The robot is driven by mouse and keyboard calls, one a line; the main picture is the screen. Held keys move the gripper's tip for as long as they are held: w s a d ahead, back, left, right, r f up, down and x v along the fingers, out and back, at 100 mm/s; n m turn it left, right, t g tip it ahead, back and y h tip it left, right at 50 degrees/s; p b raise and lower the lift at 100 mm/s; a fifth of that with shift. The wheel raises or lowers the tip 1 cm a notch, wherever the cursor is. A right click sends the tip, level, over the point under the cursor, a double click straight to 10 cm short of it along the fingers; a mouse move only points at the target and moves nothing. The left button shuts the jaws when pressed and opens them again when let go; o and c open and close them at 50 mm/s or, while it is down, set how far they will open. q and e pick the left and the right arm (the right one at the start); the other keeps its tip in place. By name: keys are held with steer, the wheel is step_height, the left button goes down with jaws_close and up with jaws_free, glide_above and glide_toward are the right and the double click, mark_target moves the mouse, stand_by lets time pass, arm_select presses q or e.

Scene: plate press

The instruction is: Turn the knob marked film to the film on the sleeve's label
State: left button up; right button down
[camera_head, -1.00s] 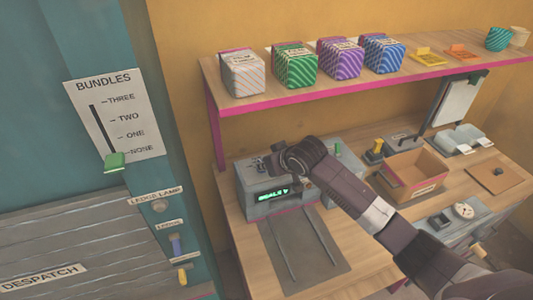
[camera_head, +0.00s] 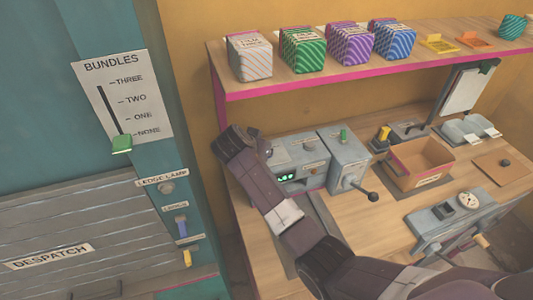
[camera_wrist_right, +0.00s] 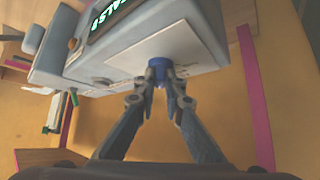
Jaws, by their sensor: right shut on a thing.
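A grey machine (camera_head: 312,160) with a small green-lit display (camera_head: 287,178) stands on the bench under the shelf. In the right wrist view its body (camera_wrist_right: 45,35) and display (camera_wrist_right: 106,14) are near. There my right gripper (camera_wrist_right: 161,80) is shut on a blue knob (camera_wrist_right: 159,64), which stands out from a pale plate (camera_wrist_right: 125,58) on the machine. The knob's marking and pointer cannot be read. In the head view my right arm covers the machine's left part, hiding the gripper and knob. My left gripper is not in view.
A lever box (camera_head: 347,158) with a black-ended lever adjoins the machine on the right. Further right are an open box (camera_head: 420,165) and a dial unit (camera_head: 455,213). Several striped packs (camera_head: 302,50) stand on the pink-edged shelf (camera_head: 330,82) above.

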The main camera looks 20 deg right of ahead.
steer(key=shift+w+a+m+g+h+b, duration=0.1)
steer(key=shift+a+m+g+h+b, duration=0.1)
steer(key=shift+m+g+h+b, duration=0.5)
steer(key=shift+m, duration=0.3)
steer(key=c, duration=2)
jaws_free()
steer(key=shift+d, duration=0.1)
